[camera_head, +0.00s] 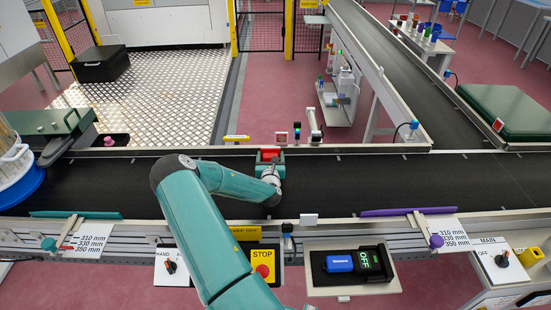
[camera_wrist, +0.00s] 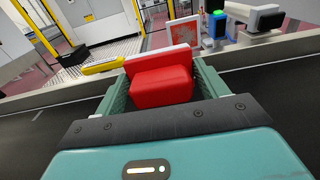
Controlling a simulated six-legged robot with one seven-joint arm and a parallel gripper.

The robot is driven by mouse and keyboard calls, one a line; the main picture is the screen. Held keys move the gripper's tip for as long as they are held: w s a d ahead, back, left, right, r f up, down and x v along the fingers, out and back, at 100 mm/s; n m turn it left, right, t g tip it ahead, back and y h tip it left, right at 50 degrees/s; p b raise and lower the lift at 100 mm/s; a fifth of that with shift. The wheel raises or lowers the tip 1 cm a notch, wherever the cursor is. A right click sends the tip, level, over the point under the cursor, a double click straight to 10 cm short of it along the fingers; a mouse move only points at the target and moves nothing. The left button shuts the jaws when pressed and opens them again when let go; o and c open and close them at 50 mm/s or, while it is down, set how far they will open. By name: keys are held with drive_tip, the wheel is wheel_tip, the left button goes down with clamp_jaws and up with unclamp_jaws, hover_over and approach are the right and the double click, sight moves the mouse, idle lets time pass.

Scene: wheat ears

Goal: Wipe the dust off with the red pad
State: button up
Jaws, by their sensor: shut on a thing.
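My gripper (camera_wrist: 162,93) is shut on the red pad (camera_wrist: 160,82), with a green finger on each side of it in the wrist view. In the head view the pad (camera_head: 269,153) shows at the far edge of the black conveyor belt, beyond my gripper (camera_head: 271,167). A white-framed panel with a mottled red face (camera_wrist: 181,40) stands just behind the pad in the wrist view. It shows as a small red-and-white plate (camera_head: 282,137) in the head view. Whether pad and panel touch, I cannot tell. The dust cannot be told apart clearly.
The conveyor belt (camera_head: 370,178) runs across under my arm, mostly bare. A small dark sensor with a green top (camera_head: 297,130) and a white post (camera_head: 313,124) stand right of the panel. A yellow label (camera_wrist: 103,66) is to its left. Control boxes line the front edge.

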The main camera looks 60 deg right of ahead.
sight(275, 151)
drive_tip(key=shift+s+d+r+t, duration=0.1)
drive_tip(key=shift+s+r+t, duration=0.05)
drive_tip(key=shift+s, duration=0.3)
drive_tip(key=shift+s+r+t, duration=0.1)
drive_tip(key=shift+s+t, duration=0.05)
drive_tip(key=shift+s, duration=0.3)
drive_tip(key=shift+x, duration=2.95)
drive_tip(key=shift+x, duration=0.95)
drive_tip(key=shift+s+d+r, duration=0.1)
drive_tip(key=shift+s+r, duration=0.05)
drive_tip(key=shift+r, duration=0.05)
drive_tip(key=shift+s+d, duration=0.25)
drive_tip(key=shift+s, duration=0.4)
drive_tip(key=shift+s+d, duration=0.3)
drive_tip(key=shift+s, duration=0.35)
drive_tip(key=shift+s+d, duration=0.4)
drive_tip(key=shift+s, duration=0.25)
drive_tip(key=shift+s+d, duration=0.4)
drive_tip(key=shift+s, duration=0.25)
drive_tip(key=shift+a, duration=0.1)
drive_tip(key=shift+w+a+r, duration=0.1)
drive_tip(key=shift+w+a, duration=0.3)
drive_tip(key=shift+w, duration=0.55)
drive_tip(key=shift+w+a+f, duration=0.1)
drive_tip(key=shift+w+a, duration=0.3)
drive_tip(key=shift+w, duration=0.55)
drive_tip(key=shift+w+a+r, duration=0.1)
drive_tip(key=shift+w+a, duration=0.3)
drive_tip(key=shift+w, duration=0.55)
